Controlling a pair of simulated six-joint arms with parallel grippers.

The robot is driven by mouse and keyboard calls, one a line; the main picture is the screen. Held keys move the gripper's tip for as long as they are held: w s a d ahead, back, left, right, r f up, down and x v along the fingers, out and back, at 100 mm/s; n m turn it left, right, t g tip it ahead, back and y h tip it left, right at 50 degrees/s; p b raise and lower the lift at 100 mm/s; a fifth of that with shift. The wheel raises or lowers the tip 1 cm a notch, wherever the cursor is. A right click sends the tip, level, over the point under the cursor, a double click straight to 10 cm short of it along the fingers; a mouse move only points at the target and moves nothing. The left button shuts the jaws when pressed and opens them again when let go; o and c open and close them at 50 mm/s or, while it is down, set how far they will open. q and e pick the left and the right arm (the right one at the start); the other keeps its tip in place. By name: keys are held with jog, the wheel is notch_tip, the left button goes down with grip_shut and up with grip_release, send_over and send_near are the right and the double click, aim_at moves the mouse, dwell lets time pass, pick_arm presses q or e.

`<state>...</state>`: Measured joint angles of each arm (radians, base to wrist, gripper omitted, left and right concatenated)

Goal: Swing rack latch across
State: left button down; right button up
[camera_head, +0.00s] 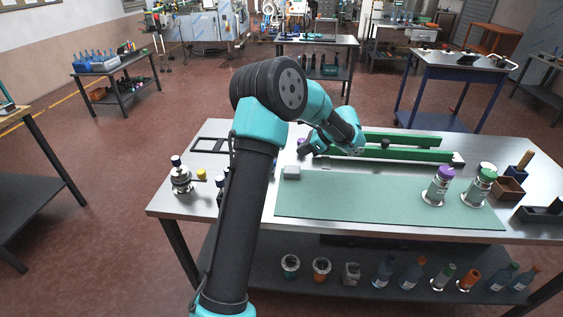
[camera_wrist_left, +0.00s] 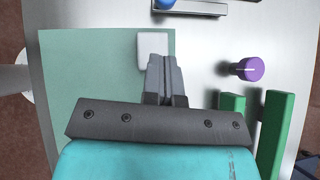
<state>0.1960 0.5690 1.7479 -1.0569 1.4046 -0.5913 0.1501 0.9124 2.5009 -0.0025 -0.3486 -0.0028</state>
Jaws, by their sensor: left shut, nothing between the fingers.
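The rack's long green rails (camera_head: 400,155) lie along the back of the metal table, and their ends (camera_wrist_left: 270,130) show at the right of the left wrist view. A purple knob on a short stem (camera_wrist_left: 250,69) stands beyond the rail ends; in the head view only a bit shows beside my gripper. I cannot tell for sure which part is the latch. My left gripper (camera_head: 306,150) is shut and empty near the rails' left end. In the left wrist view its closed fingers (camera_wrist_left: 162,60) overlap the edge of a white block (camera_wrist_left: 152,42), apart from the knob.
A green mat (camera_head: 350,200) covers the table's front middle. A purple-capped jar (camera_head: 437,188) and a green-capped jar (camera_head: 478,188) stand at its right. Several bottles and jars stand on the lower shelf (camera_head: 335,255).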

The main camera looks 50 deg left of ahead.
pick_arm(q)
jog(key=shift+s+a+r, duration=0.1)
jog(key=shift+a+r, duration=0.05)
jog(key=shift+a, duration=0.25)
jog(key=x, duration=1)
jog(key=shift+s, duration=0.1)
dwell(0.3)
